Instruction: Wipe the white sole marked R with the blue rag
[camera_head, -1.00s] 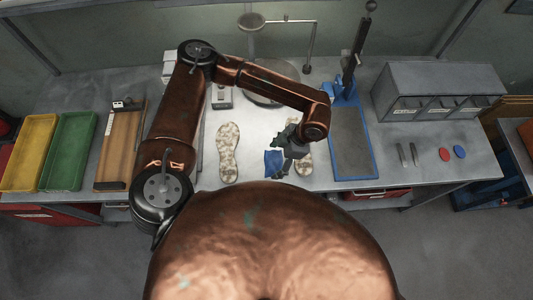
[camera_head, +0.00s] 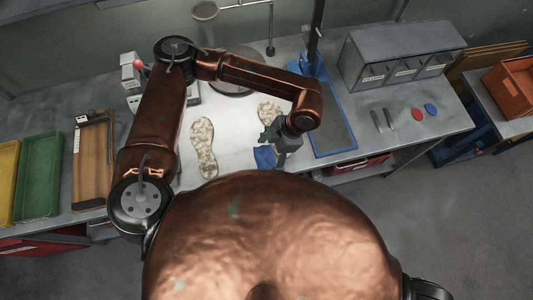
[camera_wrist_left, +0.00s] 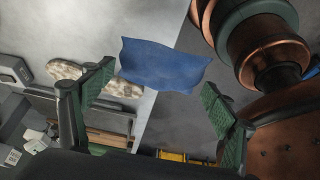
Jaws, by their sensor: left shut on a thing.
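The blue rag (camera_head: 264,157) is held by my left gripper (camera_head: 283,147) near the bench's front edge. In the left wrist view the rag (camera_wrist_left: 165,65) spans the space between the fingertips of the left gripper (camera_wrist_left: 158,85). Two whitish soles with brown mottling show: a left sole (camera_head: 203,150), fully visible, and a right sole (camera_head: 268,110), its front part hidden behind my gripper. One sole (camera_wrist_left: 95,78) shows in the left wrist view. No R mark is readable on either. My right gripper is out of view.
A blue-framed tray (camera_head: 333,118) lies right of the right sole, with a grey drawer cabinet (camera_head: 400,58) behind. Green (camera_head: 40,172) and yellow trays (camera_head: 8,178) stand left.

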